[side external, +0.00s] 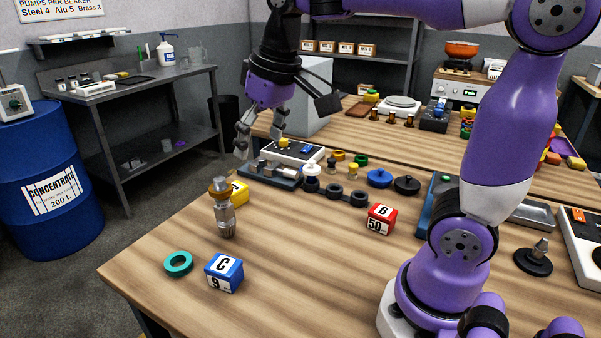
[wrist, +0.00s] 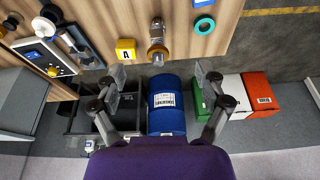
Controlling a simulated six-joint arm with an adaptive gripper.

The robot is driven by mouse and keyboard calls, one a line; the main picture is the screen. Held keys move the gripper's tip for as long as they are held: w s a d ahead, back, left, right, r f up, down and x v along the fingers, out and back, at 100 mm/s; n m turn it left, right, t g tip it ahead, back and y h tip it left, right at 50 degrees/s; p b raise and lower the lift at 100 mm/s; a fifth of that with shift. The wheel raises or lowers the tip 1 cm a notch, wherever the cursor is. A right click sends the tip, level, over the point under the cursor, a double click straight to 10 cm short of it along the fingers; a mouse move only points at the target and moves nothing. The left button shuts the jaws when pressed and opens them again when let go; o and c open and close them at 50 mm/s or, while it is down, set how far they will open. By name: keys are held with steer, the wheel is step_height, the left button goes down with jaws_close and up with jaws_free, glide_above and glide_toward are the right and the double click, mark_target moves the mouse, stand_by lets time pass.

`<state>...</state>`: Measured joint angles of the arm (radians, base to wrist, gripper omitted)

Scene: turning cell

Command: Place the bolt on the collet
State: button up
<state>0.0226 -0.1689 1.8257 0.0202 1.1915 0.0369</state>
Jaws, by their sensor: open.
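A metal piece that looks like the collet (side external: 226,217) stands upright on the near left part of the wooden table. A brass-coloured ring with a grey piece, apparently the bolt (side external: 221,184), sits at its top; I cannot tell exactly where one part ends and the other begins. In the wrist view the same stack (wrist: 157,38) shows at the top centre, beyond the fingertips. My gripper (side external: 259,138) is open and empty, above and behind the stack in the side view. Its spread fingers also show in the wrist view (wrist: 160,76).
A yellow block (side external: 238,193) stands close behind the stack. A blue block C (side external: 224,273) and a teal ring (side external: 178,263) lie in front. A red block (side external: 381,218) is to the right. A grey vise-like tool (side external: 268,174) and several small parts lie behind.

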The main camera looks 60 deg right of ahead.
steer(key=s+f+n+t, duration=0.1)
steer(key=s+f+t, duration=0.1)
steer(key=s+f, duration=0.3)
steer(key=s+a, duration=0.1)
steer(key=s, duration=0.3)
steer(key=shift+f, duration=0.2)
